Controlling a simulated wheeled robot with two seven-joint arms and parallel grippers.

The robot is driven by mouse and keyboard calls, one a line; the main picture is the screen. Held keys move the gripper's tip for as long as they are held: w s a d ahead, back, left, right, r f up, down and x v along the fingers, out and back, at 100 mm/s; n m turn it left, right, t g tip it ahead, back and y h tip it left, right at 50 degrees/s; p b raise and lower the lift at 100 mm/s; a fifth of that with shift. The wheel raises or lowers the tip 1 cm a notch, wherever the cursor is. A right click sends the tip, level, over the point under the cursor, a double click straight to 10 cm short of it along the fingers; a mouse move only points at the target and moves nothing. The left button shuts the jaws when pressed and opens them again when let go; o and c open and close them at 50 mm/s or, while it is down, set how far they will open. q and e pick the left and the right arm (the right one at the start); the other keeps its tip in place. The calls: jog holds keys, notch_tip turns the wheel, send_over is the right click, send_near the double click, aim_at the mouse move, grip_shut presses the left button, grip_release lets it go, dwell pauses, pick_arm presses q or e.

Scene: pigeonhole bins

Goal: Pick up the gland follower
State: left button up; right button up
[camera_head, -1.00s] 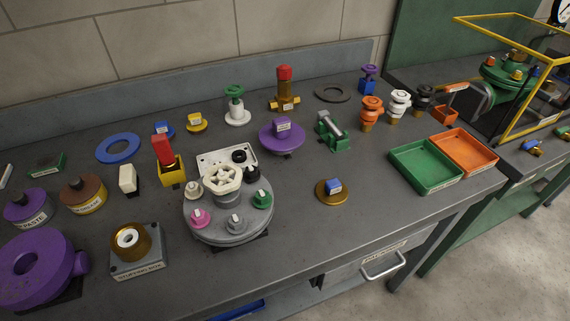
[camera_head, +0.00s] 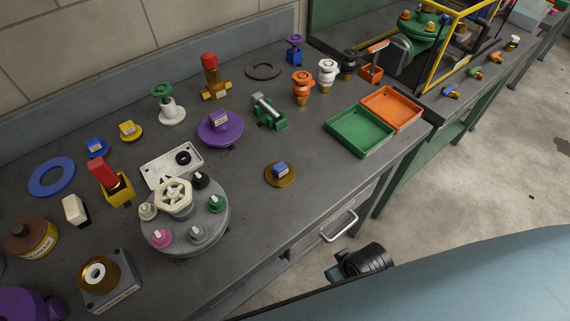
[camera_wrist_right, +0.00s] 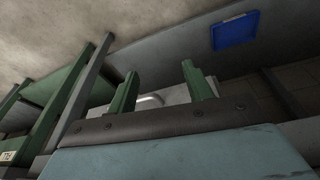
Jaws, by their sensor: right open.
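No readable label names the gland follower. The likeliest match is the brass flanged ring (camera_head: 95,273) with a pale bore, seated on a grey labelled block (camera_head: 112,285) at the lower left in the head view. A flat brass disc (camera_head: 270,176) with a blue labelled block on it lies nearer the bench's front edge. My right arm (camera_head: 470,285) comes in at the lower right of the head view, its dark end beside the bench front, apart from both parts. In the right wrist view my right gripper (camera_wrist_right: 160,68) is open and empty. My left gripper is out of view.
A round grey carousel (camera_head: 185,220) with several knobs stands between the two brass parts. A purple disc (camera_head: 220,128), a green tray (camera_head: 360,131) and an orange tray (camera_head: 391,108) stand further right. The right wrist view shows a blue panel (camera_wrist_right: 235,30). Bare bench surrounds the brass disc.

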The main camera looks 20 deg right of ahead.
jog(key=w+a+r+m+p, duration=0.15)
jog(key=w+r, duration=0.25)
jog(key=r, duration=1)
jog(key=w+a+r+m+y, duration=0.1)
jog(key=w+a+r, duration=0.1)
jog(key=w+a, duration=0.1)
jog(key=w+a+r+m+p, duration=0.1)
jog(key=w+a+r+m, duration=0.1)
jog(key=w+a, duration=0.1)
jog(key=w+a+r+m+y, duration=0.1)
jog(key=w+a+r+m, duration=0.1)
jog(key=w+a+r, duration=0.1)
jog(key=shift+w+a+g+y, duration=0.3)
jog(key=shift+w, duration=0.3)
jog(key=w+d+r+m+g+h, duration=0.2)
jog(key=w+r+m+h, duration=0.1)
jog(key=w+r+m, duration=0.7)
send_over(280, 166)
jog(key=shift+n, duration=0.25)
jog(key=f, duration=0.7)
jog(key=shift+s+a+f, duration=0.15)
jog(key=shift+a+f, duration=0.15)
jog(key=shift+a, duration=0.05)
jog(key=shift+w+d+f, duration=0.1)
jog(key=shift+d+f, duration=0.1)
jog(key=shift+f, duration=1.15)
jog(key=shift+w+d+f, duration=0.1)
jog(key=shift+d+f, duration=0.05)
jog(key=shift+f, duration=1.2)
jog(key=shift+c, duration=0.3)
